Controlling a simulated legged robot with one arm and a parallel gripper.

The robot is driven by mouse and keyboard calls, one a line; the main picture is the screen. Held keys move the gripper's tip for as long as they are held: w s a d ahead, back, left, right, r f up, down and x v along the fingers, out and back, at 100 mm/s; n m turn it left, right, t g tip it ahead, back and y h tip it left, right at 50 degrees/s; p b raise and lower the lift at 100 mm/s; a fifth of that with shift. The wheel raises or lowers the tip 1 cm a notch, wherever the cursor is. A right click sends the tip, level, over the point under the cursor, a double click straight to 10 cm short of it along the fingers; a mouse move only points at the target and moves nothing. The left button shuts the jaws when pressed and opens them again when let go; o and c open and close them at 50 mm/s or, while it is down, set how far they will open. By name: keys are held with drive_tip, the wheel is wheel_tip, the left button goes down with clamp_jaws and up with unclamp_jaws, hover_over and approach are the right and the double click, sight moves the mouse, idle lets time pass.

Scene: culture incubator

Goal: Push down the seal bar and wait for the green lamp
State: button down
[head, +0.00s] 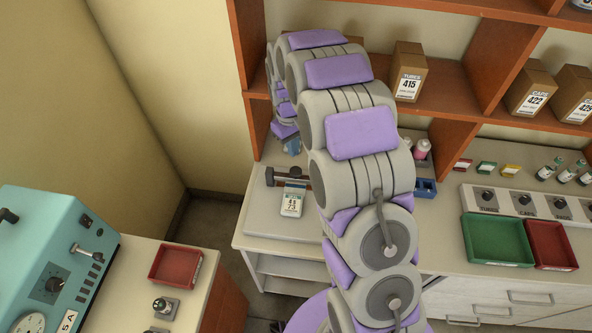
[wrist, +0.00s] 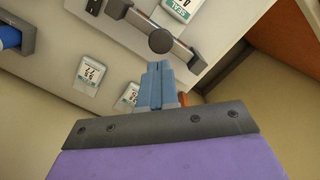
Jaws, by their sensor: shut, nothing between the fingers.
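The seal bar (head: 288,179) is a dark bar on a pale device at the left end of the bench, with a tag hanging at its front. In the wrist view the seal bar (wrist: 183,50) runs diagonally, with a dark round knob (wrist: 160,40) on it and a tag reading SEAL beyond. My gripper (wrist: 157,66) has its blue fingers shut and empty, with the tips just short of the knob in the picture; I cannot tell whether they touch. In the head view my gripper (head: 292,148) is small and partly hidden behind my arm. I make out no lit green lamp.
My arm covers the middle of the bench. Green (head: 497,240) and red (head: 550,245) trays sit at the right. Shelves with boxes (head: 408,72) stand behind. A teal machine (head: 50,260) and another red tray (head: 175,264) are at the left.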

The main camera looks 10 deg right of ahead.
sight(294, 169)
drive_tip(key=f, duration=0.1)
drive_tip(key=f+b, duration=0.1)
drive_tip(key=f, duration=0.3)
drive_tip(key=shift+s+a+f+b, duration=0.1)
drive_tip(key=shift+s+b, duration=0.2)
drive_tip(key=shift+b, duration=0.1)
drive_tip(key=shift+f, duration=0.45)
drive_tip(key=shift+f, duration=0.1)
